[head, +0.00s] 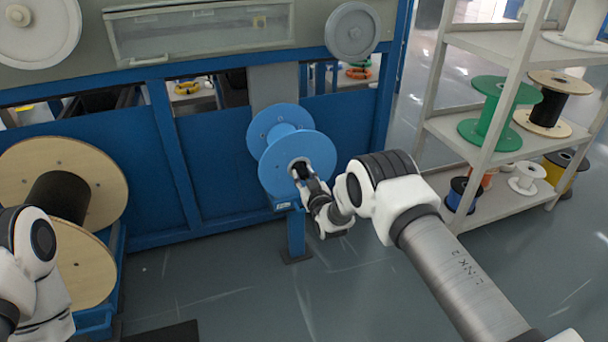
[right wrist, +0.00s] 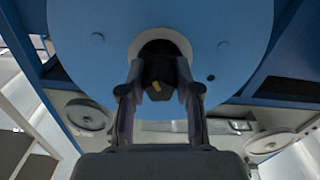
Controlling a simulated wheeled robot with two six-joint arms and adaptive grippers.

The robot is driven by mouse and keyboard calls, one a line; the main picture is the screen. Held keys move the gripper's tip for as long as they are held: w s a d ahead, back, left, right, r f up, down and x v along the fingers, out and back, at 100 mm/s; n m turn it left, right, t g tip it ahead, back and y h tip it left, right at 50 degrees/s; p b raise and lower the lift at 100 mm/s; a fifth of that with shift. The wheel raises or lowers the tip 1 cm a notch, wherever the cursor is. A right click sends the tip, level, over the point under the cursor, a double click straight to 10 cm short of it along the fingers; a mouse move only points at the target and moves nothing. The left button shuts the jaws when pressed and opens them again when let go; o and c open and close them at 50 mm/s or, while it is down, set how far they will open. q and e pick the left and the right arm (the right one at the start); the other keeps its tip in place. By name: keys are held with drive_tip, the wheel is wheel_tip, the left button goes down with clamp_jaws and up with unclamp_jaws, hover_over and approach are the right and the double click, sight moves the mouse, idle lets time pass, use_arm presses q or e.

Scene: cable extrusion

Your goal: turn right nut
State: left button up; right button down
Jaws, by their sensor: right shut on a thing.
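The blue spool (head: 316,150) is mounted on the blue machine frame, its flange facing me. My right gripper (head: 302,173) reaches the hub from the front. In the right wrist view its two fingers (right wrist: 158,85) stand on either side of the nut and are shut on it. In the head view the fingers mostly hide the nut. A part of my left arm shows at the lower left; its gripper is out of view.
A wooden spool with black cable (head: 62,197) stands at the left. A shelf rack (head: 484,140) with several spools stands at the right. The blue machine frame (head: 218,150) is close behind the blue spool. The grey floor (head: 225,290) in front is mostly clear.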

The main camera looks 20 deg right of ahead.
drive_tip(key=m, duration=0.4)
drive_tip(key=shift+m, duration=0.3)
drive_tip(key=m+p, duration=0.1)
drive_tip(key=m, duration=0.2)
drive_tip(key=shift+m, duration=0.4)
drive_tip(key=m, duration=0.4)
drive_tip(key=shift+a, duration=0.1)
drive_tip(key=m, duration=1)
drive_tip(key=shift+p, duration=0.4)
drive_tip(key=m, duration=0.7)
drive_tip(key=c, duration=0.8)
unclamp_jaws()
